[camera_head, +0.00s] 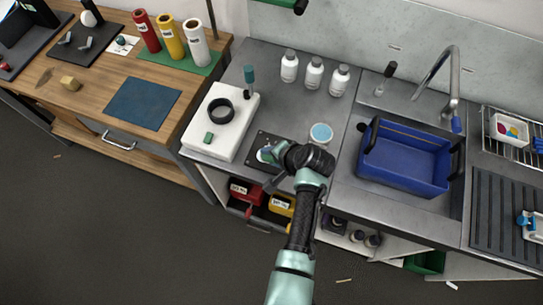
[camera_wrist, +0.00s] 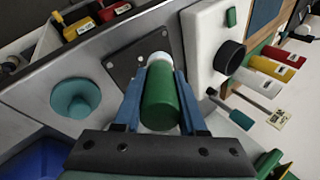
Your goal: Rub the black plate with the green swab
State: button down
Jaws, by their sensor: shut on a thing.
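The black plate (camera_head: 262,139) is a dark square with small holes at its corners, lying on the grey metal counter beside the white block. It also shows in the wrist view (camera_wrist: 124,66). My gripper (camera_head: 272,154) is over the plate and covers part of it. In the wrist view my gripper's blue fingers (camera_wrist: 160,82) are shut on the green swab (camera_wrist: 160,104), a green cylinder with a white end. The white end (camera_wrist: 160,62) points toward the plate and overlaps it in the picture. I cannot tell whether it touches.
A white block (camera_head: 199,143) with a black ring (camera_head: 221,110) stands left of the plate. Several white bottles (camera_head: 314,73) stand behind. A blue basin (camera_head: 405,158) sits farther right.

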jog(key=shift+r+p, duration=1.7)
jog(key=shift+r, duration=0.8)
jog(key=shift+f, duration=0.1)
jog(key=shift+s+d+f+b, duration=0.2)
jog(key=shift+d+f+b, duration=0.2)
jog(key=shift+d, duration=0.1)
jog(key=shift+d+r+b, duration=0.1)
jog(key=shift+r+b, duration=0.15)
jog(key=shift+b, duration=0.5)
